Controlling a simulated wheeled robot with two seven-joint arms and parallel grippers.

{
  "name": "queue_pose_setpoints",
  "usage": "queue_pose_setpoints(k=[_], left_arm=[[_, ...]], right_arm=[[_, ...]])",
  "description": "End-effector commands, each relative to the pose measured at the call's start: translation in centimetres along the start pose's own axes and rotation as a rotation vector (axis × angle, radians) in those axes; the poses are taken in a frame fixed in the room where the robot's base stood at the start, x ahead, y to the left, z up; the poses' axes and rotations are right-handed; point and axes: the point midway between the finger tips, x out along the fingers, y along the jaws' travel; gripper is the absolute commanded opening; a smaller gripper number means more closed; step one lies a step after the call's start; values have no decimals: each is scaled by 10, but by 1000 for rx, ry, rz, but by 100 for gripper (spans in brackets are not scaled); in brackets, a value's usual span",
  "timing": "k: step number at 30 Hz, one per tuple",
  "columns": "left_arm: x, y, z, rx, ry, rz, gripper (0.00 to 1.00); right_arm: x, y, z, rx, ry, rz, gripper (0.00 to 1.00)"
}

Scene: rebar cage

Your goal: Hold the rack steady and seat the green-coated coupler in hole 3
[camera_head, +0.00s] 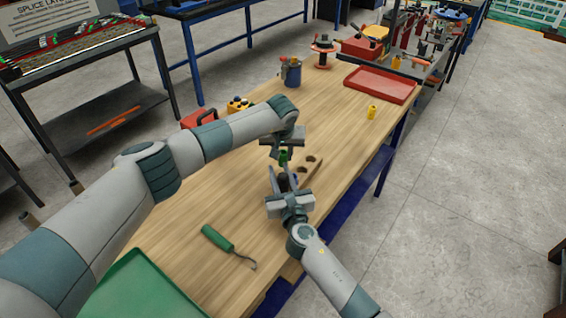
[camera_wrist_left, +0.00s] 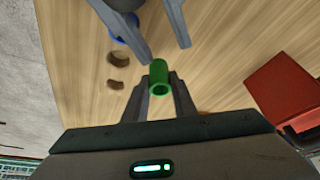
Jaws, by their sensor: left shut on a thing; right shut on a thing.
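The green-coated coupler (camera_head: 284,155) is a short green tube. My left gripper (camera_head: 283,149) is shut on it, above the rack. In the left wrist view the coupler (camera_wrist_left: 159,78) sits between the left fingers, its open end facing the camera. The rack (camera_head: 313,174) is a wood-coloured block with dark holes, two of them clear in the left wrist view (camera_wrist_left: 118,72). A blue part (camera_wrist_left: 118,39) shows beside those holes, partly hidden by my right gripper (camera_wrist_left: 168,48). The right gripper (camera_head: 284,180) is shut at the near end of the rack; its contact is hidden.
A green-handled hook tool (camera_head: 218,238) and green tray (camera_head: 140,290) lie nearer on the bench. A red toolbox (camera_head: 198,118) and blue can (camera_head: 291,73) stand beyond my left arm. A yellow piece (camera_head: 372,112) and red tray (camera_head: 381,84) are farther right.

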Motion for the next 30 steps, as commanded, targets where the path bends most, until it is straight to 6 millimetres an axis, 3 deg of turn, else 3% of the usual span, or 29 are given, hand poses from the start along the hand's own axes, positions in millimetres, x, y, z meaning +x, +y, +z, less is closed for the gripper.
queue_pose_setpoints(k=[5,13,26,27,30], left_arm=[[6,0,3,-1,-1,-1,0],[32,0,14,0,-1,0,0],[36,0,15,0,0,-1,0],[37,0,15,0,0,-1,29],[37,0,15,0,0,-1,32]], right_arm=[[0,0,0,0,0,0,0],[0,0,0,0,0,0,0],[0,0,0,0,0,0,0],[0,0,0,0,0,0,0],[0,0,0,0,0,0,0]])
